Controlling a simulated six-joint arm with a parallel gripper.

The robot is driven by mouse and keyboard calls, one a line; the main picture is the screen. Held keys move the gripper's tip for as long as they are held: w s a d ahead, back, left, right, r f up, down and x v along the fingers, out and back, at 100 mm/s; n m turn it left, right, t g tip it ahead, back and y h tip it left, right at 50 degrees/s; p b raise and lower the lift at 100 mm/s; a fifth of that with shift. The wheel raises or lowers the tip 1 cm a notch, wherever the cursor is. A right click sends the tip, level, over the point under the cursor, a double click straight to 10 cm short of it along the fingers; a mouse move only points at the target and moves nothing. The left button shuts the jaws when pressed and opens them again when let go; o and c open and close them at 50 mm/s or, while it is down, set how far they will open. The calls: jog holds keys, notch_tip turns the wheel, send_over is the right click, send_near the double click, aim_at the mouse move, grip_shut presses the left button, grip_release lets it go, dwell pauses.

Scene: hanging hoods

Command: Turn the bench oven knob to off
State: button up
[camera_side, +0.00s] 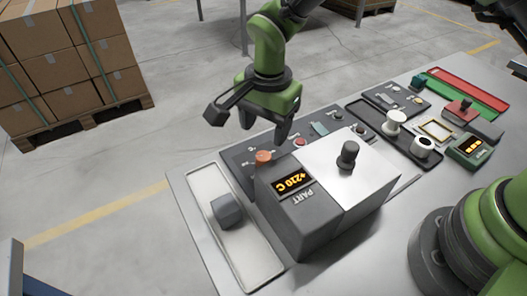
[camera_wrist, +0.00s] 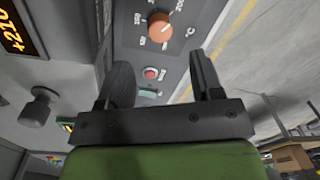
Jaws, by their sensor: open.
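The orange knob (camera_side: 263,157) stands on a dark control panel (camera_side: 240,155) beside the bench oven (camera_side: 305,225). In the wrist view the knob (camera_wrist: 160,27) has printed marks around it; its exact setting is too small to read surely. The oven is a grey box with a lit display (camera_side: 293,182) reading +210 C. My gripper (camera_side: 264,126) points down above the panel, close to the knob in the side view. In the wrist view my gripper (camera_wrist: 160,66) has its fingers apart with nothing between them, and the knob shows beyond the fingertips, not touched.
A black handle (camera_side: 348,155) rises from the oven's pale top. A tray (camera_side: 246,262) with a grey block (camera_side: 226,209) lies at left. A red button (camera_wrist: 151,73) sits on the panel near the knob. More panels and white cylinders (camera_side: 394,122) stand at right.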

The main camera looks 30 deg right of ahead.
aim_at(263, 156)
notch_tip(263, 156, down, 8)
jog(key=shift+w+r, duration=0.15)
jog(key=shift+r, duration=0.05)
jog(key=c, duration=0.9)
